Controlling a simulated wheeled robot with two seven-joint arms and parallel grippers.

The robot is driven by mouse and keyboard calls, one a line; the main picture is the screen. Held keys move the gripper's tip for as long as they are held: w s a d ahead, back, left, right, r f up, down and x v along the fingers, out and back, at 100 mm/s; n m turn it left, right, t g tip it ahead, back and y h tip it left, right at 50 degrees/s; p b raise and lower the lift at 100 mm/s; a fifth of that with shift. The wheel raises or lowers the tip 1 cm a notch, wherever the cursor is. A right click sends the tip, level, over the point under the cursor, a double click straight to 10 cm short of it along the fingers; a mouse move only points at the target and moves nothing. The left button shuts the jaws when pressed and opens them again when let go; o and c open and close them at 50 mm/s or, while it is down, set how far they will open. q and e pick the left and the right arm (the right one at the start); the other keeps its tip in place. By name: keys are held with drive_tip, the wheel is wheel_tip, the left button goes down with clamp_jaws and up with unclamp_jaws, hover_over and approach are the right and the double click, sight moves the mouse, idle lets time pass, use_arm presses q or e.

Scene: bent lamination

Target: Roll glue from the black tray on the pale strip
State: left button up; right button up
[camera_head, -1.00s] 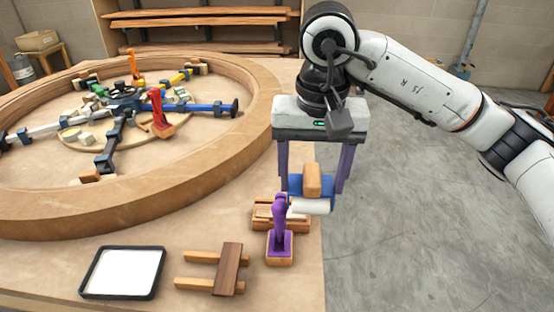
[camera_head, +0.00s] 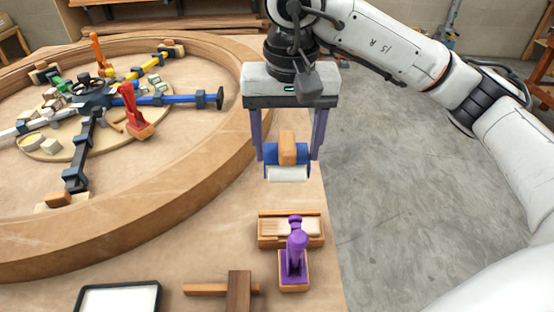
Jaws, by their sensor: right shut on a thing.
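My right gripper (camera_head: 287,150), with long purple fingers, is shut on a glue roller with a wooden block grip, blue sides and a white roll (camera_head: 288,174). It holds the roller upright above the table near its right edge. The pale strip (camera_head: 285,227) lies in a wooden holder below and nearer than the roller, apart from it. A purple clamp (camera_head: 296,262) on a wooden base stands in front and hides part of the strip. The black tray (camera_head: 118,287) with a white surface inside is at the bottom left, cut off by the frame. My left gripper is out of view.
A large curved wooden ring (camera_head: 190,195) fills the left, with coloured clamps and blocks inside. A wooden piece with a dark crossbar (camera_head: 238,290) lies between the tray and purple clamp. Open floor (camera_head: 390,220) is at the right.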

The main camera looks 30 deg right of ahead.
sight(288, 171)
drive_tip(key=f, duration=0.6)
drive_tip(key=shift+s+b, duration=0.2)
drive_tip(key=shift+b, duration=0.15)
drive_tip(key=shift+f+b, duration=0.35)
drive_tip(key=shift+f, duration=0.65)
use_arm(q)
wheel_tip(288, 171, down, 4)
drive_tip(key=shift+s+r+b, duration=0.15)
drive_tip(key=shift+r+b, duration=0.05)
drive_tip(key=shift+b, duration=0.9)
use_arm(e)
wheel_tip(288, 171, down, 5)
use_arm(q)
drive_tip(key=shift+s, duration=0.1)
